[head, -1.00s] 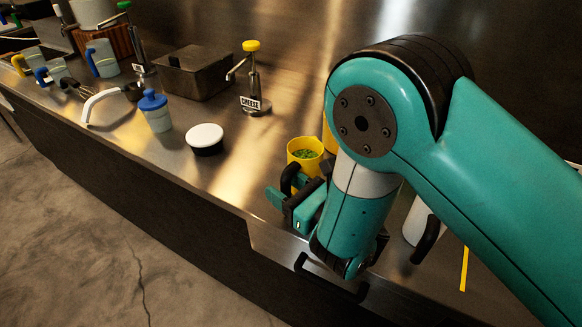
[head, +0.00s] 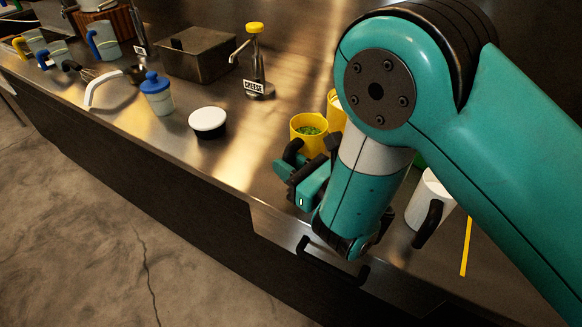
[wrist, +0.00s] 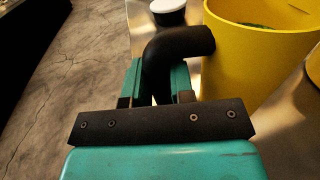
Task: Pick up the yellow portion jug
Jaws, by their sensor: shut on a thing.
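The yellow portion jug (head: 306,126) stands on the steel counter, with green contents showing in its open top. It also shows large at the upper right of the wrist view (wrist: 252,62). Its black curved handle (wrist: 172,52) points towards the front of the counter. My gripper (wrist: 160,90) is shut on this handle, with a teal finger on each side of it. In the head view my gripper (head: 296,175) is just in front of the jug, low over the counter's front edge.
Another yellow container (head: 335,108) stands right behind the jug, partly hidden by my arm. A white jug with a black handle (head: 428,205) stands to the right. A white-lidded black tub (head: 207,122) and a cheese pump (head: 256,65) stand to the left, with bare counter between.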

